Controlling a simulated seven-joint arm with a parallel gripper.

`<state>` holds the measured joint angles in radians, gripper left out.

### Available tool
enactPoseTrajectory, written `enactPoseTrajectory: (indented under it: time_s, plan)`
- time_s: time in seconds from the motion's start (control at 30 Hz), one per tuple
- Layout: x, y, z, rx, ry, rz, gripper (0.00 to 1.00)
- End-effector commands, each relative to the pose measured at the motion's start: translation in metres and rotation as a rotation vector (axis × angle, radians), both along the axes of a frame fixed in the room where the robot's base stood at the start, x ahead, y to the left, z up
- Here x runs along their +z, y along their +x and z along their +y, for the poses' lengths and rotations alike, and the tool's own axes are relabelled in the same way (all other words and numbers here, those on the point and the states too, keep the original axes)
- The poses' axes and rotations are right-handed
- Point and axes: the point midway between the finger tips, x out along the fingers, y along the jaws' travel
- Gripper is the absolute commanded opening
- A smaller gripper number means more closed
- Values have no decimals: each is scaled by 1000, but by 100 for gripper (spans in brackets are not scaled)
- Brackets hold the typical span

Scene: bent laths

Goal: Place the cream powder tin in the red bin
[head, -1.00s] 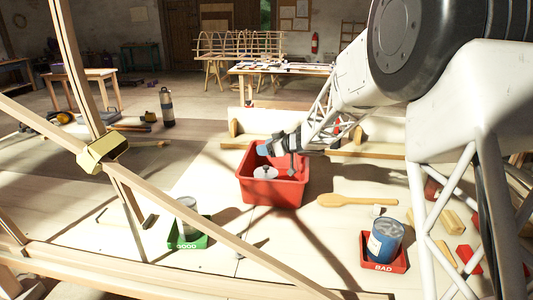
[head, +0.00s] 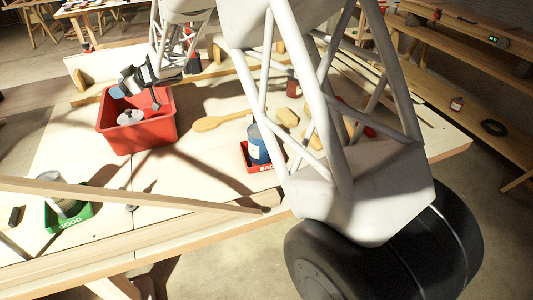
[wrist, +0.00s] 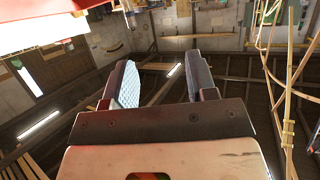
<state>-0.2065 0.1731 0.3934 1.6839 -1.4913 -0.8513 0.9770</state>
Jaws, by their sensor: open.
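The red bin (head: 140,137) stands on the workbench at left in the head view. A pale, whitish round thing (head: 130,117) lies inside it, partly hidden by the bin wall; it may be the cream powder tin, but its label cannot be read. My gripper (head: 134,98) is above the bin opening, tilted, with its fingers spread over the pale thing and apart from it. In the wrist view my gripper (wrist: 160,70) is open with nothing between its fingers.
A green GOOD tray (head: 70,219) holds a grey-white tin (head: 66,202). A small red BAD tray (head: 262,168) holds a blue tin (head: 258,145). A wooden paddle (head: 219,121) lies right of the bin. A wooden beam (head: 130,195) crosses in front.

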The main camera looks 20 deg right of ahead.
Motion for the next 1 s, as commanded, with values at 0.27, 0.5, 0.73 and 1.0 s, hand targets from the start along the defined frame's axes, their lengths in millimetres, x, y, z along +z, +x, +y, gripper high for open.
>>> enactPoseTrajectory:
  time_s: [0.27, 0.5, 0.73, 1.0]
  plan:
    - [36, -7, -36, -164, -28, -62, 52]
    - [80, -31, -99, -425, -93, -114, 52]
    - [111, -74, -165, -663, -176, -107, 52]
    - [124, -149, -236, -902, -284, -13, 52]
